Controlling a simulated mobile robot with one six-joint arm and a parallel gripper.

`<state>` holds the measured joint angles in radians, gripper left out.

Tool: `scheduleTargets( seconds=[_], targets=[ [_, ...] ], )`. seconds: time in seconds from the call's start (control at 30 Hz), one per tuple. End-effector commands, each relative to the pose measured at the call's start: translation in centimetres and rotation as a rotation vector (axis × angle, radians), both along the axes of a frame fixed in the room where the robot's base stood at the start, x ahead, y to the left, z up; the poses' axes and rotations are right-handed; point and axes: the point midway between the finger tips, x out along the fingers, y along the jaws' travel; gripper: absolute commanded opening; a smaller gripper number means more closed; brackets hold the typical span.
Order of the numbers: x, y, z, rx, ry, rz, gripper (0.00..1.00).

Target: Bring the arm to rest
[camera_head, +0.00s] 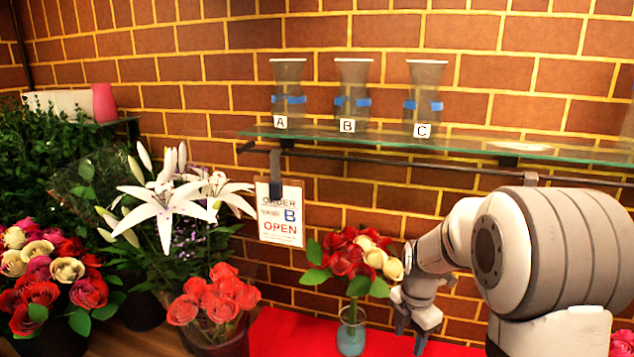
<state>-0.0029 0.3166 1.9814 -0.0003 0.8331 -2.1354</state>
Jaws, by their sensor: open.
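My arm reaches in from the right, with its large white and grey links in front of the brick wall. My gripper (410,340) points down over the red mat, just right of a small glass vase (351,335). It is open and I see nothing between its fingers. The vase stands upright and holds a bouquet (352,256) of red and cream roses with green leaves. Part of the wrist is close to the bouquet's right side; I cannot tell whether they touch.
A glass shelf (462,143) above carries three vases labelled A (288,90), B (350,92) and C (425,95). An order sign (281,212) reading B and OPEN hangs below. Buckets of lilies (165,210) and roses (215,298) crowd the left. The red mat (290,335) is clear left of the small vase.

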Motion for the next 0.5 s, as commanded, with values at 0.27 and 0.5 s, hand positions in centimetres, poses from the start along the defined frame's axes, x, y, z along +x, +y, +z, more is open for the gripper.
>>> scheduleTargets(
  seconds=[0.27,0.5],
  targets=[
    [-4.9,-0.1,5.2,0.021,-0.065,-0.499,0.47],
    [-10.1,-0.2,8.5,0.070,-0.114,-0.981,0.47]
  ],
)
